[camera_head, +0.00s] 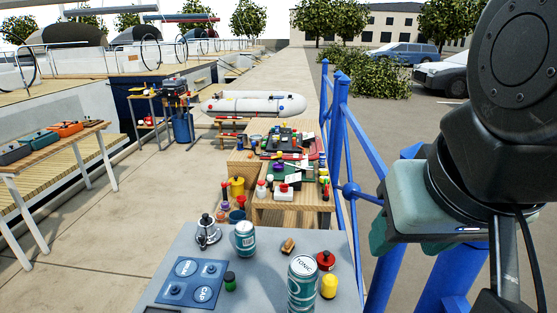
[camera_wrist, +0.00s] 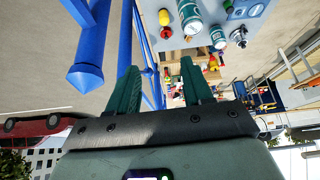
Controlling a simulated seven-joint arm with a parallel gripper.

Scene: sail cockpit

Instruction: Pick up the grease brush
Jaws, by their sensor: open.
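A small brown-and-tan piece (camera_head: 288,245) lies on the grey table top, between two cans and left of a red pot. It looks like the grease brush, but it is too small to be sure. I cannot make it out clearly in the wrist view. My gripper (camera_wrist: 158,75) is open, with its two teal fingers apart and nothing between them. In the head view my gripper hangs at the right, beside the blue railing and away from the table; its fingertips are mostly hidden there.
The grey table (camera_head: 200,260) holds a tonic can (camera_head: 302,285), another can (camera_head: 245,238), a red pot (camera_head: 326,261), a yellow container (camera_head: 329,287), a green-topped jar (camera_head: 231,281), a silver fitting (camera_head: 207,232) and a blue tray (camera_head: 212,268). The blue railing (camera_head: 343,130) stands near my arm.

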